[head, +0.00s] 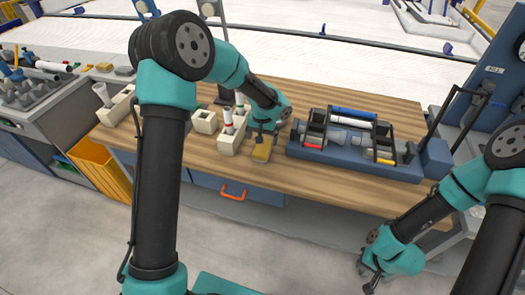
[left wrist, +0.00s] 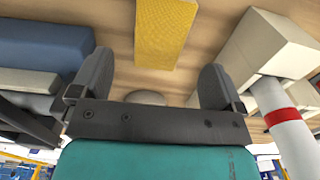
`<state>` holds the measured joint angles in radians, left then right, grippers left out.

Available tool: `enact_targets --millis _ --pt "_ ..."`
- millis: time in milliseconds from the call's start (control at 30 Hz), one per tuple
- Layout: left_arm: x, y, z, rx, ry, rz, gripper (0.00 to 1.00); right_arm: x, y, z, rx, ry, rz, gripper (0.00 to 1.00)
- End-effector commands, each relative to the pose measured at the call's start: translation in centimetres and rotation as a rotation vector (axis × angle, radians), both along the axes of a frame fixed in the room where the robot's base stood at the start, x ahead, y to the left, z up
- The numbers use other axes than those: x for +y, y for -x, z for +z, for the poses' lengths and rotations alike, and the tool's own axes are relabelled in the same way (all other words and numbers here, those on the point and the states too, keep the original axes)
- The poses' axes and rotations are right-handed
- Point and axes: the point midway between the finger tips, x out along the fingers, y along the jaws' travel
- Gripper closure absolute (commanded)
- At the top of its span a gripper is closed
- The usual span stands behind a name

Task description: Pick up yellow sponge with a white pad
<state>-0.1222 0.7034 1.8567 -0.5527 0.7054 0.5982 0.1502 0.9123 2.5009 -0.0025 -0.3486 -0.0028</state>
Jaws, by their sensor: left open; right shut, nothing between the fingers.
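The yellow sponge (head: 262,152) lies on the wooden table near its front edge, in the middle of the head view. It also shows as a textured yellow block at the top of the left wrist view (left wrist: 165,32). I cannot make out a white pad on it. My left gripper (head: 264,134) is just above the far end of the sponge. In the left wrist view its two fingers (left wrist: 155,72) are apart with nothing between them, and the sponge lies beyond their tips. My right gripper (head: 372,279) is shut and empty at the lower right, away from the table.
Beige blocks holding white, red-banded pipes (head: 229,128) stand close left of the sponge. A blue rack (head: 345,163) with several pipes and tools stands to its right. A drawer with an orange handle (head: 233,192) is below the table edge. Bare table (head: 385,105) shows at the back right.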

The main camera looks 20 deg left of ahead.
Motion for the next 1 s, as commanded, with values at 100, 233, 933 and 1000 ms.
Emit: enact_targets --millis 100,233,933,1000 --pt "0.0 0.0 -1.3 0.000 0.000 0.000 0.06 0.0 0.0 0.0 0.000 0.000 0.000 1.00" --pt "0.0 0.0 -1.8 0.000 0.000 0.000 0.06 0.0 0.0 0.0 0.000 0.000 0.000 1.00" --pt "0.0 -0.1 -6.4 0.001 0.000 0.000 0.06 0.0 0.0 0.0 0.000 0.000 0.000 1.00" --pt "0.0 -0.1 -6.8 -0.001 0.000 -0.001 0.06 0.0 0.0 0.0 0.000 0.000 0.000 1.00"
